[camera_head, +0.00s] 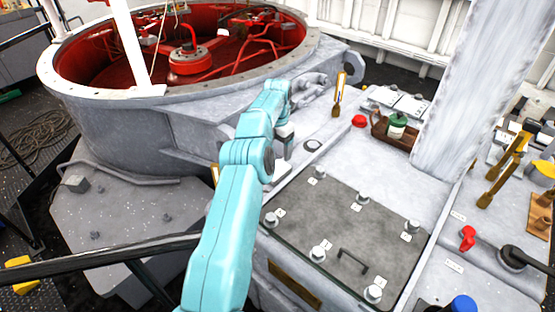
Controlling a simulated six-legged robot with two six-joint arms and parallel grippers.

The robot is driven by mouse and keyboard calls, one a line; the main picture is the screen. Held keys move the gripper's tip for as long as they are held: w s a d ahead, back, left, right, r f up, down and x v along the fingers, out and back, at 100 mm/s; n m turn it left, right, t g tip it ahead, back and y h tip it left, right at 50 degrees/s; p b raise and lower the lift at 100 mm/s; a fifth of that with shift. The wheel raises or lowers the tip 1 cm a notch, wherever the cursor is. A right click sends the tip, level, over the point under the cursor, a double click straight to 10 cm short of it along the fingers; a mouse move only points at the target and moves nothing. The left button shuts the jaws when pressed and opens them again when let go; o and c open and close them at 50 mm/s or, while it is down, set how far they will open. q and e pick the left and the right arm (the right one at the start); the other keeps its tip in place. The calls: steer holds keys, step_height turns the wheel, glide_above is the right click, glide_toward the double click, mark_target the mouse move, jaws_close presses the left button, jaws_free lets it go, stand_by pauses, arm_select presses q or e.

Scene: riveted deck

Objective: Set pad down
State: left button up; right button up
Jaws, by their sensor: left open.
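My left arm reaches in from the bottom and bends down at its far end. My left gripper (285,148) is small and partly hidden behind the arm. It is open and points down over the grey deck, left of the dark hatch plate. A pale, flat piece (278,172) shows just below the gripper. It may be the pad, but the arm covers part of it. I cannot tell whether it touches the fingers. My right gripper is not in view.
The dark hatch plate (345,235) carries several bolts and a handle. A brown tray (379,125) holds a green-and-white can (396,125). A large round red-lined opening (120,70) lies left; a pale post (460,90) stands right.

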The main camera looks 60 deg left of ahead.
arm_select(q)
step_height(320, 180, up, 4)
steer(key=shift+f+p, duration=0.1)
steer(key=shift+p, duration=0.45)
